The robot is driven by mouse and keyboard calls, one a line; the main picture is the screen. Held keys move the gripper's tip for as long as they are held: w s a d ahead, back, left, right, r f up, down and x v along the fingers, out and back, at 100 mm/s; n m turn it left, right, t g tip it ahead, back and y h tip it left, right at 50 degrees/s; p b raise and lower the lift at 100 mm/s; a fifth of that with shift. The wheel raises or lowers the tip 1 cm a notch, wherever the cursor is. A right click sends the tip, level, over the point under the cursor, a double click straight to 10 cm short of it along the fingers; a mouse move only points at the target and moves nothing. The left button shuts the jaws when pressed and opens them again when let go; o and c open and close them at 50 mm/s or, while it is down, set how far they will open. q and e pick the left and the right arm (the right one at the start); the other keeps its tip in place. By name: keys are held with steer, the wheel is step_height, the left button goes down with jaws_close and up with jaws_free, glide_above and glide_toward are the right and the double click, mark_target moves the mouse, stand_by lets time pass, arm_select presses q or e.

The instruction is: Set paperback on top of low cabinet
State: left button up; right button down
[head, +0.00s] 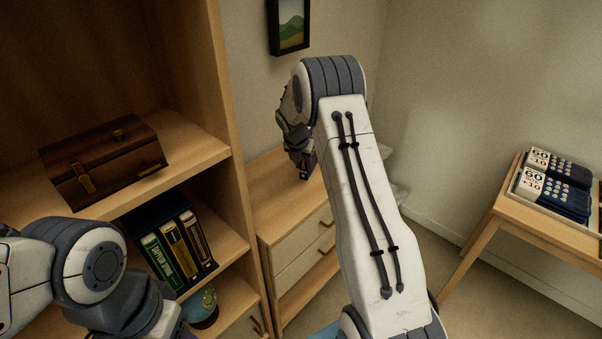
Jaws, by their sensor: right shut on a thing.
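The low cabinet (262,190) is light wood with pale drawers and stands against the wall, right of the tall shelf. My right gripper (304,165) is over its top, partly hidden behind my own wrist and forearm. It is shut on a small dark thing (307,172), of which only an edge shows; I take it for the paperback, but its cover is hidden. I cannot tell whether it touches the cabinet top. My left arm comes in at the lower left, but its fingertips are not visible.
The tall shelf holds a brown wooden chest (104,162), several upright books (178,245) and a round globe-like object (203,308). A framed picture (289,25) hangs above the cabinet, whose near top is bare.

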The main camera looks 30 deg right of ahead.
mark_target(302, 173)
steer(key=shift+w+a+f, duration=0.1)
steer(key=shift+w+a, duration=0.05)
steer(key=shift+w, duration=0.1)
steer(key=shift+f, duration=1.95)
steer(key=shift+f, duration=0.15)
steer(key=c, duration=0.5)
jaws_free()
steer(key=shift+s, duration=0.1)
steer(key=shift+r, duration=0.2)
steer(key=v, duration=1.2)
steer(key=shift+f, duration=0.1)
